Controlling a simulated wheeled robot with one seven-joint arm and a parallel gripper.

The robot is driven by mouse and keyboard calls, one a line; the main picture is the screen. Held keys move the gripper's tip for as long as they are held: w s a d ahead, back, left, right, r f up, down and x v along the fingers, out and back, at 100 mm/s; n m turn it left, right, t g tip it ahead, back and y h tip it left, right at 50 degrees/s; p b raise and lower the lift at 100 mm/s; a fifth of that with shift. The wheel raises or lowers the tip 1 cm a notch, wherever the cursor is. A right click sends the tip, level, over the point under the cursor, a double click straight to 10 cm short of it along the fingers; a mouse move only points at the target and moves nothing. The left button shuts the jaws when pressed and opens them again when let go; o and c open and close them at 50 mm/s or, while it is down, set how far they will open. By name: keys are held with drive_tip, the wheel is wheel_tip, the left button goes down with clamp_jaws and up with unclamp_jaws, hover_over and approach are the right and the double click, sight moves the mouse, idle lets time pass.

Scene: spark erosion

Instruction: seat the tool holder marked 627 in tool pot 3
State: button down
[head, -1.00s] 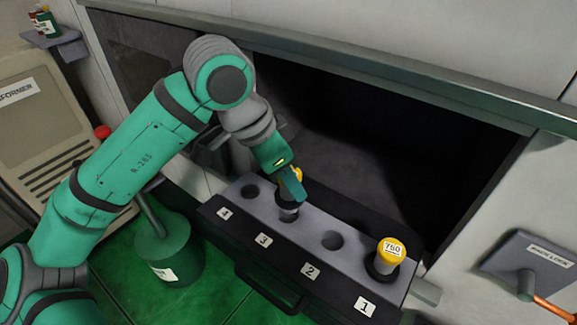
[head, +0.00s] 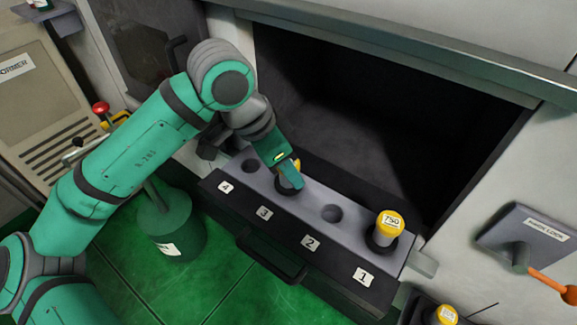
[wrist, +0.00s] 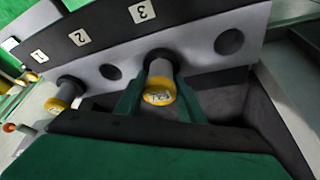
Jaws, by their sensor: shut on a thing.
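The rack (head: 310,200) has pots labelled 4, 3, 2, 1 from left to right in the head view. My gripper (head: 290,178) is shut on a yellow-capped tool holder (wrist: 159,92) at pot 3. The cap's mark is upside down and too small to read surely. The holder is upright with its grey lower part at the pot 3 hole; whether it is fully down I cannot tell. My fingers (wrist: 157,98) are on either side of it in the wrist view.
A holder marked 750 (head: 390,223) stands in pot 1. Pots 2 (head: 331,213) and 4 (head: 250,166) are empty. Another yellow-capped holder (head: 446,315) is at the bottom edge. A dark open chamber (head: 380,120) lies behind the rack; a lock box (head: 520,235) is at right.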

drive_tip(key=shift+f, duration=0.3)
drive_tip(key=c, duration=1.1)
unclamp_jaws()
drive_tip(key=v, duration=1.1)
drive_tip(key=shift+f, duration=0.15)
